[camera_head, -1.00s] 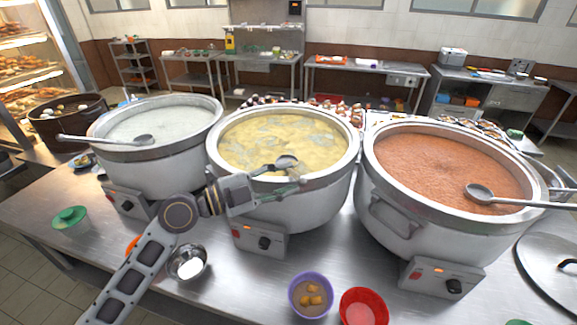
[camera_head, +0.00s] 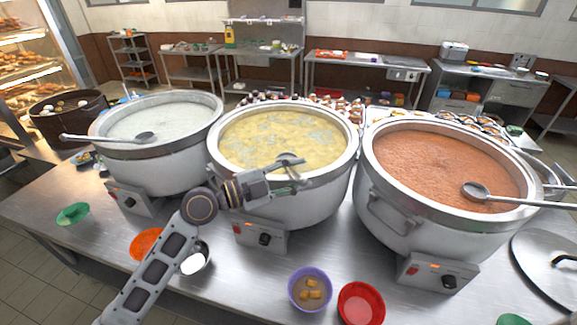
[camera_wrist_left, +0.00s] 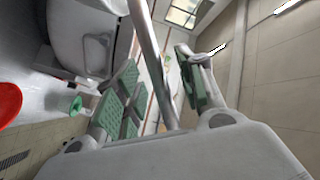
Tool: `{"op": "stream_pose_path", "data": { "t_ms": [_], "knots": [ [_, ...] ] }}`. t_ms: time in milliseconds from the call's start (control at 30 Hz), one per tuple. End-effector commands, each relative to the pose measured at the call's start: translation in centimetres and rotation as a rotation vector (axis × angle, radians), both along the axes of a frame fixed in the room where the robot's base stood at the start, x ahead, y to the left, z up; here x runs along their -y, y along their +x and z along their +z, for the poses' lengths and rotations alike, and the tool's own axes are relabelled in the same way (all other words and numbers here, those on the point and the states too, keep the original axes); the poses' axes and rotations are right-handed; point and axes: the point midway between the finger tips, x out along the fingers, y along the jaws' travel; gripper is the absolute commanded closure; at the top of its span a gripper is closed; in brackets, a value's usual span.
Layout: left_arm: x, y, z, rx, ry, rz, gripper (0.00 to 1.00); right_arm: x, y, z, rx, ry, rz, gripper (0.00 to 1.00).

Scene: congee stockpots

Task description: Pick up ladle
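A steel ladle (camera_head: 287,159) rests at the front rim of the middle pot (camera_head: 345,165), which holds yellow congee. Its handle runs toward my left gripper (camera_head: 296,178), which partly hides it. In the left wrist view a metal rod (camera_wrist_left: 150,50), apparently this handle, passes between the green-padded fingers of the left gripper (camera_wrist_left: 158,88). The fingers stand apart, with gaps visible beside the rod. Another ladle (camera_head: 145,138) lies across the left pot (camera_head: 170,170), and a third ladle (camera_head: 476,190) lies over the right pot (camera_head: 400,225). My right gripper is not in view.
The steel table's front holds an orange bowl (camera_head: 143,243), a metal bowl (camera_head: 203,262), a purple bowl (camera_head: 310,302), a red bowl (camera_head: 347,300) and a green bowl (camera_head: 73,214). A lid (camera_head: 545,250) lies at the right. Heater boxes jut out below the pots.

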Motion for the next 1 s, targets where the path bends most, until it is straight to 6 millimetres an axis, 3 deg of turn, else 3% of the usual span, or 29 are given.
{"op": "stream_pose_path", "data": {
  "t_ms": [33, 333, 1000],
  "knots": [
    [-0.01, 0.00, 0.00, 0.000, 0.000, 0.000, 0.64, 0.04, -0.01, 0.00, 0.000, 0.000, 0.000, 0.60],
    [-0.02, -0.01, 0.00, 0.000, 0.000, 0.000, 1.00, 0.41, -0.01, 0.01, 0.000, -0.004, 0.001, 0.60],
    [-0.02, -0.01, 0.19, 0.002, 0.001, 0.000, 1.00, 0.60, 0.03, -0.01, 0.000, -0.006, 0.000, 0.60]
  ]
}}
